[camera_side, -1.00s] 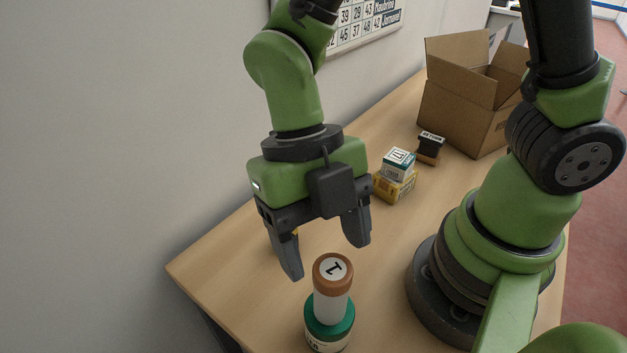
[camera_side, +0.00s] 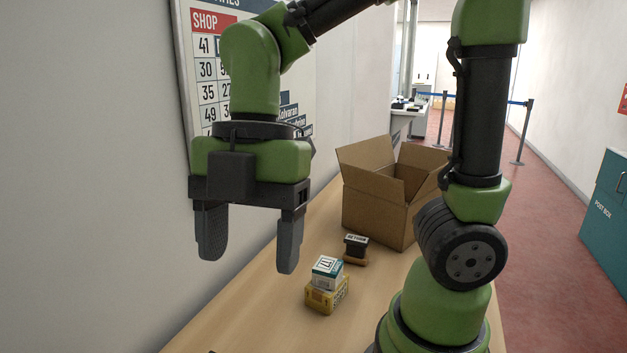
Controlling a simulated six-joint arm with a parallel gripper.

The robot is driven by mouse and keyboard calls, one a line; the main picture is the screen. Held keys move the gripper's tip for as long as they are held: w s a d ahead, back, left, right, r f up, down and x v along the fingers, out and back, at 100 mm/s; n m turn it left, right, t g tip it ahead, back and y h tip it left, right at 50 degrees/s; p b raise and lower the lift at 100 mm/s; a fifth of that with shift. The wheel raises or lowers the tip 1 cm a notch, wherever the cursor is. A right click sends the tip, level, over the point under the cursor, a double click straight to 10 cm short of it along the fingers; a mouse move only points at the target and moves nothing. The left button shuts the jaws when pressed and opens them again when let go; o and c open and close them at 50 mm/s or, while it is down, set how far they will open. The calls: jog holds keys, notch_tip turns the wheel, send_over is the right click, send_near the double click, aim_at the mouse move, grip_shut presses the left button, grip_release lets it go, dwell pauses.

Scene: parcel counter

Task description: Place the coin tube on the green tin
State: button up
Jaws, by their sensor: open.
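My gripper (camera_side: 248,250) hangs in the left half of the view with its fingers pointing down. It is open, with nothing between the fingers. The coin tube and the green tin are outside the picture now.
A small white and teal box (camera_side: 327,268) sits on a yellow box (camera_side: 327,297) on the wooden counter (camera_side: 250,318). Behind them is a dark stamp-like block (camera_side: 356,246) with a brown base. An open cardboard box (camera_side: 376,213) stands farther back. A wall (camera_side: 80,180) runs along the left.

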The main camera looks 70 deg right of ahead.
jog(key=s+d+r+m+t, duration=0.1)
jog(key=d+m+t, duration=0.3)
jog(key=m, duration=0.8)
jog(key=s+d+r+m+t+h, duration=0.1)
jog(key=s+d+r+m+t, duration=0.1)
jog(key=m, duration=1)
jog(key=shift+s+d+r+t, duration=0.3)
jog(key=shift+d+r+t, duration=0.3)
jog(key=shift+d+t, duration=0.3)
